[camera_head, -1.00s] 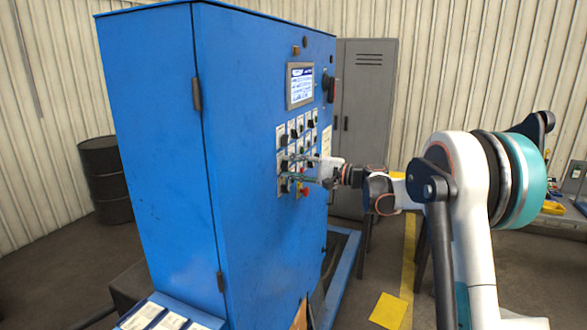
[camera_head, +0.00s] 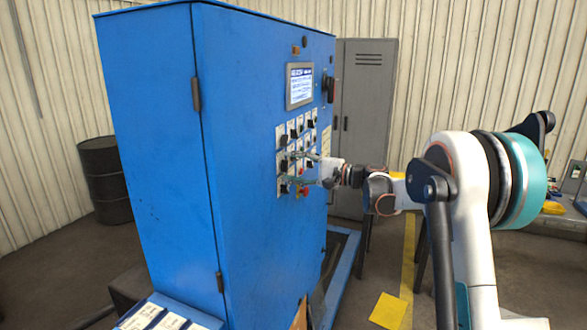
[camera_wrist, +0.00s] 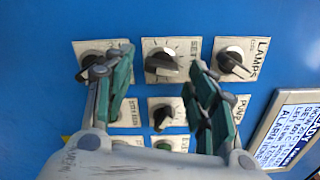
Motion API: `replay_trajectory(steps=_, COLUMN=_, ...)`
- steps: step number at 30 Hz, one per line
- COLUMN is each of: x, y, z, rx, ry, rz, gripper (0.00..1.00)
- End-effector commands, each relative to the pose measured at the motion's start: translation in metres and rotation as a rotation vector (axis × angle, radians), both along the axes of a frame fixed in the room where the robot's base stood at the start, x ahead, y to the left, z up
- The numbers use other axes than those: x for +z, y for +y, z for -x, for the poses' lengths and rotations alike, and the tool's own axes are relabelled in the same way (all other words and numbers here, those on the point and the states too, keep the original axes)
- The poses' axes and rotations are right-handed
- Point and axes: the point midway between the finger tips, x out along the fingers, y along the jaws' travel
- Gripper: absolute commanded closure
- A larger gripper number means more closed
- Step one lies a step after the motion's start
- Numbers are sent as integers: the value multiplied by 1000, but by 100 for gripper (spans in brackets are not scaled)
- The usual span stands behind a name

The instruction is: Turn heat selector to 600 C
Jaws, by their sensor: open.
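The control panel is on the side of a blue cabinet (camera_head: 245,120). In the wrist view a dark rotary knob on a pale plate (camera_wrist: 162,63), its label starting "SET", sits in the gap between my fingertips. It looks like the heat selector, but its scale is too small to read. My gripper (camera_wrist: 163,58) is open, with one green-padded finger on each side of that knob and space between pads and knob. In the head view my gripper (camera_head: 290,168) is at the lower panel, its fingers partly hiding the controls; contact cannot be told.
Close neighbours are the LAMPS knob (camera_wrist: 234,61), a left knob (camera_wrist: 93,62) partly behind a finger, and a lower knob (camera_wrist: 164,116). A red button (camera_head: 304,191) is below the gripper. A display (camera_head: 300,86) is above. The floor right of the cabinet has yellow markings (camera_head: 389,311).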

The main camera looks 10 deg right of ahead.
Motion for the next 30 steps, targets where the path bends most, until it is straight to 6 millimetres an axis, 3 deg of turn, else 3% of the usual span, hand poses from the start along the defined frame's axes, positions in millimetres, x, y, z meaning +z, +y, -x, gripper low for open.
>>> replay_trajectory(steps=5, x=0, y=-16, z=10, rx=-4, ry=0, rz=0, gripper=48)
replay_trajectory(steps=18, x=0, y=-82, z=59, rx=-3, ry=0, rz=0, gripper=48)
replay_trajectory(steps=30, x=0, y=-97, z=70, rx=-1, ry=0, rz=0, gripper=48)
